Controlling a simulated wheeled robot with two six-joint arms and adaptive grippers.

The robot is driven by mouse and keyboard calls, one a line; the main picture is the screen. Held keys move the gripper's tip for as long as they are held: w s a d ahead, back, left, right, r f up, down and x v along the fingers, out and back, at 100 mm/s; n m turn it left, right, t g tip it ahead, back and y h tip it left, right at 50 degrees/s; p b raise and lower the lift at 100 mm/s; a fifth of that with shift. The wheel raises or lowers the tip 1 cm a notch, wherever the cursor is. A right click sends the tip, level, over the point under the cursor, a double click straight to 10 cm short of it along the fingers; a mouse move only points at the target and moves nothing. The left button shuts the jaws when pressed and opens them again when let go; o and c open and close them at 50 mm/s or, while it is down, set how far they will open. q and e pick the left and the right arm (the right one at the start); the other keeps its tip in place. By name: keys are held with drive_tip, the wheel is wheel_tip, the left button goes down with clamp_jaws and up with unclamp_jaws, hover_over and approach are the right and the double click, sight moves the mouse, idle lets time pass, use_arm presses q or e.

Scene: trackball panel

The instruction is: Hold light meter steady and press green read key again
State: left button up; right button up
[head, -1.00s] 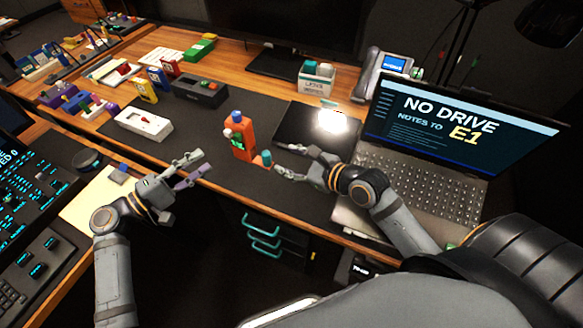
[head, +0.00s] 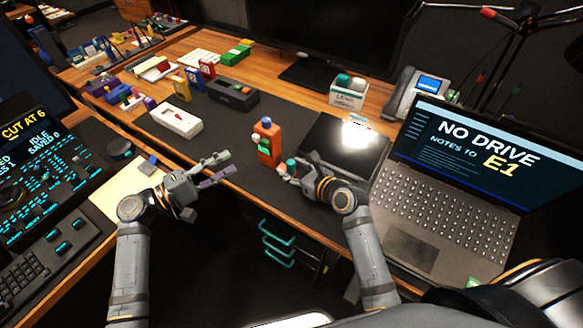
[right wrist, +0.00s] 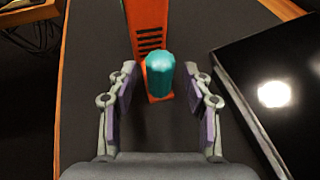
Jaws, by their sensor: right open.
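An orange device (head: 269,147), seemingly the light meter, stands on the dark desk mat with a blue top, a white dome and a small green patch (head: 265,151) on its left side. A teal rounded cap (right wrist: 160,75) sits on a low orange foot at its near end, also visible in the head view (head: 291,165). My right gripper (right wrist: 164,82) is open, its two fingers on either side of the teal cap with gaps showing. My left gripper (head: 222,167) is open and empty, left of the device over the desk's front edge.
A black glossy pad (head: 345,144) lies right of the device, with an open laptop (head: 450,180) beyond it. A white box-like device (head: 176,119) lies at the left of the mat. A dark grey box (head: 233,93) lies farther back. The mat between them is clear.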

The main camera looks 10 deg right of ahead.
drive_tip(key=shift+w+a+f, duration=0.15)
drive_tip(key=shift+w+a, duration=0.05)
drive_tip(key=shift+w, duration=0.15)
clamp_jaws()
use_arm(q)
clamp_jaws()
use_arm(e)
drive_tip(key=shift+f, duration=0.1)
idle(1.2)
